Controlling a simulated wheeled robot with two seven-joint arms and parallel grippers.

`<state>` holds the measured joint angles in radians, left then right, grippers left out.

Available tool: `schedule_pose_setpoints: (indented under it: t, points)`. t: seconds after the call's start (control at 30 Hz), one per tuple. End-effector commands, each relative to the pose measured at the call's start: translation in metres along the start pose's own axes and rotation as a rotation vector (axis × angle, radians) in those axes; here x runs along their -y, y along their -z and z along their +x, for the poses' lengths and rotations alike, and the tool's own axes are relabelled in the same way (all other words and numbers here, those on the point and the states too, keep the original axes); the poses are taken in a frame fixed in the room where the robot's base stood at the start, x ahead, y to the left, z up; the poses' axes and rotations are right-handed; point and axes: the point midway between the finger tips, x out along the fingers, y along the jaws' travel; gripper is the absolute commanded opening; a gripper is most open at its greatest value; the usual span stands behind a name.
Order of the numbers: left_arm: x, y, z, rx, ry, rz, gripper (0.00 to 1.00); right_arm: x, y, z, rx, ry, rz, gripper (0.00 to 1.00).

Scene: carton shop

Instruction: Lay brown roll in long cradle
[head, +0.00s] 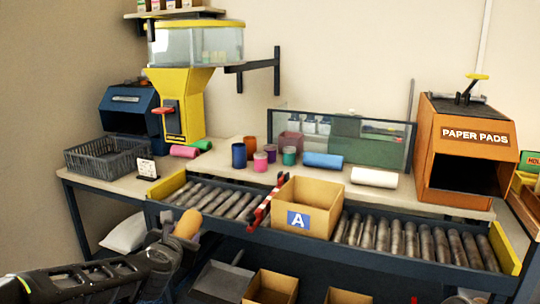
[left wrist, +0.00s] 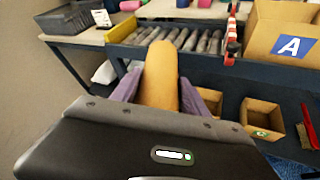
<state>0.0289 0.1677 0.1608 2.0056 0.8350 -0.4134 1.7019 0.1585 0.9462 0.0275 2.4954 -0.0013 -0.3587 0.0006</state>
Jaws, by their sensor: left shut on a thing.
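The brown roll (head: 187,223) is held by my left gripper (head: 180,240) in front of the left part of the roller conveyor. In the left wrist view the brown roll (left wrist: 160,75) lies lengthwise between the two purple fingers (left wrist: 160,88), which are shut on it. Its far end points toward the conveyor, and its near end is hidden by the gripper body. I cannot make out a long cradle in either view. My right gripper is not in view.
Open cartons (head: 270,288) sit below.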

Motion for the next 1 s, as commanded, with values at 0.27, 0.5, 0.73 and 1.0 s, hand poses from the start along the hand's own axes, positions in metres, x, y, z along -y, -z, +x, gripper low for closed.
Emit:
schedule_pose_setpoints:
  t: [0.27, 0.5, 0.73, 1.0]
  points:
    - [0.03, 0.07, 0.001, -0.008, -0.005, 0.001, 0.0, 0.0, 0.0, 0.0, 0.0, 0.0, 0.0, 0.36]
    - [0.064, 0.126, -0.006, 0.012, 0.052, 0.018, 0.0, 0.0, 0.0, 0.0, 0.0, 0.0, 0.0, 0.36]
    - [0.064, 0.133, -0.012, 0.024, 0.052, 0.018, 0.0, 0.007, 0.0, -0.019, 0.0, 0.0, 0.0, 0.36]
    - [0.048, 0.088, -0.029, 0.022, 0.052, 0.019, 0.0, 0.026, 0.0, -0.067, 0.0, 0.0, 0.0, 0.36]
